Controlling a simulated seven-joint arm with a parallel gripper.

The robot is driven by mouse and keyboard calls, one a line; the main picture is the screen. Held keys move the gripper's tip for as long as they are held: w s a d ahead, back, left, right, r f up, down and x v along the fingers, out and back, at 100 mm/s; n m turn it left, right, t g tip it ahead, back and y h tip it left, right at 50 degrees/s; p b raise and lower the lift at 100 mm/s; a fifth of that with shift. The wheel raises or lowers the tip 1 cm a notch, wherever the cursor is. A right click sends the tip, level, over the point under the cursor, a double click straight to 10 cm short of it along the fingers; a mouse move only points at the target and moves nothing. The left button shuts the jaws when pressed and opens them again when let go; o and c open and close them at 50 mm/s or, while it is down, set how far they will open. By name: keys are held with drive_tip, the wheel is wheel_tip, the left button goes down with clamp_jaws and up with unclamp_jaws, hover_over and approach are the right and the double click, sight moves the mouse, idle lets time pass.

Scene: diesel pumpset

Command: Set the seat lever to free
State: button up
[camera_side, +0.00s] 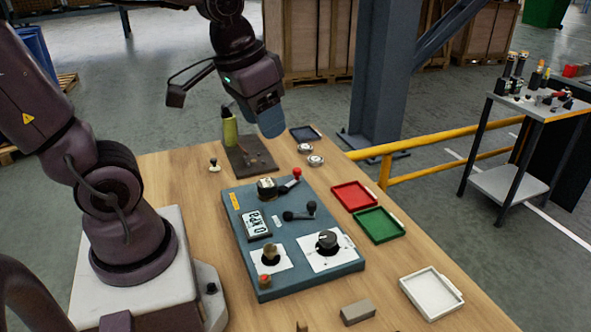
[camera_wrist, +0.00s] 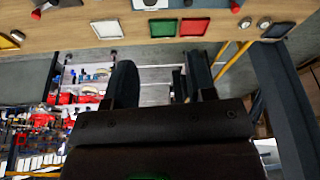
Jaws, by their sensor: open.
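The blue-grey control panel (camera_side: 236,212) lies on the wooden table. One lever with a red knob (camera_side: 297,173) sits at its upper edge, and a second lever with a black knob (camera_side: 311,207) lies below it. I cannot tell from the pictures which one is the seat lever, and no label naming it is readable. My gripper (camera_side: 270,122) is above the table's far end, behind the panel and well clear of both levers. In the wrist view my gripper (camera_wrist: 161,82) has its two dark fingers apart with nothing between them.
A green bottle (camera_side: 230,130) stands on a dark plate (camera_side: 262,165) near my gripper. A red tray (camera_side: 353,196), a green tray (camera_side: 379,225) and a white tray (camera_side: 431,293) lie right of the panel. A yellow rail (camera_side: 420,141) runs beyond the table.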

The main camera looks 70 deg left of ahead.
drive_tip(key=w+a+f+n+g, duration=0.3)
drive_tip(key=w+a+f+n, duration=0.2)
drive_tip(key=w+a, duration=0.4)
drive_tip(key=n, duration=0.9)
approach(297, 169)
drive_tip(key=shift+h, duration=0.3)
drive_tip(key=f, duration=0.9)
drive_tip(key=shift+w+a, duration=0.15)
drive_tip(key=shift+a, duration=0.05)
drive_tip(key=shift+c, duration=0.4)
drive_tip(key=c, duration=0.8)
drive_tip(key=shift+c, duration=0.2)
